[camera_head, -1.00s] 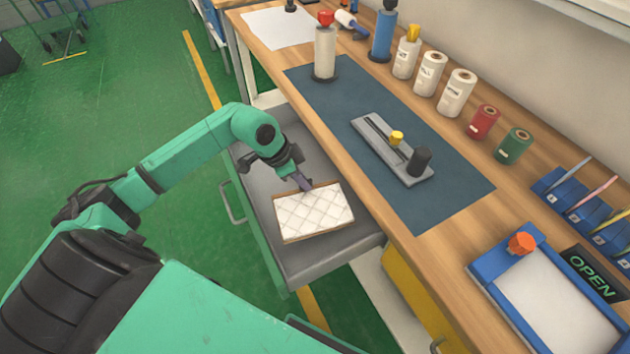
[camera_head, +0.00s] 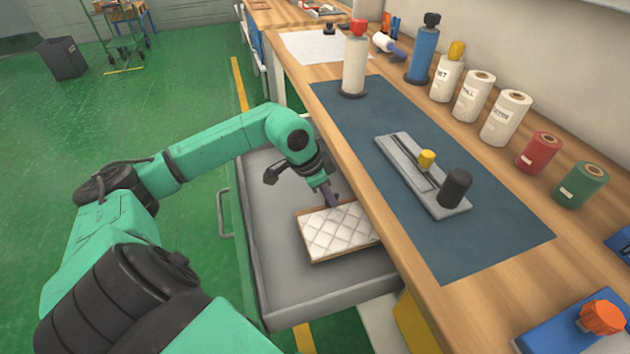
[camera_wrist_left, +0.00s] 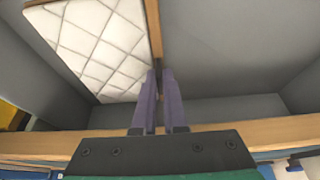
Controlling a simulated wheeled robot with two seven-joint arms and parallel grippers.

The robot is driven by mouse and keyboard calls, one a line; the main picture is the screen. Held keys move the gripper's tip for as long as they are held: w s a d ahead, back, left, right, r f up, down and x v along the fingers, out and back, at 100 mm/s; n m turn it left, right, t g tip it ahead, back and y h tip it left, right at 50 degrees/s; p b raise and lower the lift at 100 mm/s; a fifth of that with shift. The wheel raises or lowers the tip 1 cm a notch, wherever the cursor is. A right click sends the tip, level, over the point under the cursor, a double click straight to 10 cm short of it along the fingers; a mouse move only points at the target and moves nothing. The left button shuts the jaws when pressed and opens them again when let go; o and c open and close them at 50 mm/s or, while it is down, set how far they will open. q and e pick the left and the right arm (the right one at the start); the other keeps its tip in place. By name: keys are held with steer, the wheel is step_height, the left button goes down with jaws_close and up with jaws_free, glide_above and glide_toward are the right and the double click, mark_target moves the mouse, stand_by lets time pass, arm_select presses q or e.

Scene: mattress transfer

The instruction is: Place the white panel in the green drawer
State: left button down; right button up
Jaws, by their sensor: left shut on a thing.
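The white panel (camera_head: 338,231) is a quilted white rectangle with a thin wooden edge. It is in the open green drawer (camera_head: 282,295), whose inside is grey, near the bench side. The panel also shows at upper left in the left wrist view (camera_wrist_left: 100,42). My left gripper (camera_head: 334,203) reaches down into the drawer at the panel's far edge. In the left wrist view its purple fingers (camera_wrist_left: 158,90) are shut on the panel's wooden edge. I cannot tell whether the panel's underside rests fully on the drawer floor. My right gripper is not in view.
The wooden bench (camera_head: 505,262) overhangs the drawer's right side. A blue mat (camera_head: 480,240) on it carries a grey fixture (camera_head: 420,175) and a white bottle (camera_head: 355,60). Several rolls stand at the back. The drawer floor left of the panel is clear.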

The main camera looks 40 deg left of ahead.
arm_select(q)
steer(key=w+a, duration=0.2)
steer(key=a, duration=0.1)
steer(key=w+a, duration=0.2)
steer(key=a, duration=0.1)
steer(key=w+a+b, duration=0.1)
steer(key=w+a, duration=0.1)
steer(key=a, duration=0.1)
steer(key=shift+w+a, duration=0.15)
steer(key=shift+w, duration=0.05)
steer(key=shift+a+f+b, duration=0.2)
steer(key=shift+f+b, duration=0.1)
step_height(320, 180, down, 3)
steer(key=b, duration=0.4)
steer(key=shift+f, duration=0.2)
steer(key=shift+r, duration=0.3)
steer(key=c, duration=1.4)
jaws_free()
steer(key=shift+f, duration=0.15)
steer(key=o, duration=0.4)
steer(key=p+v, duration=0.1)
steer(key=v, duration=1.1)
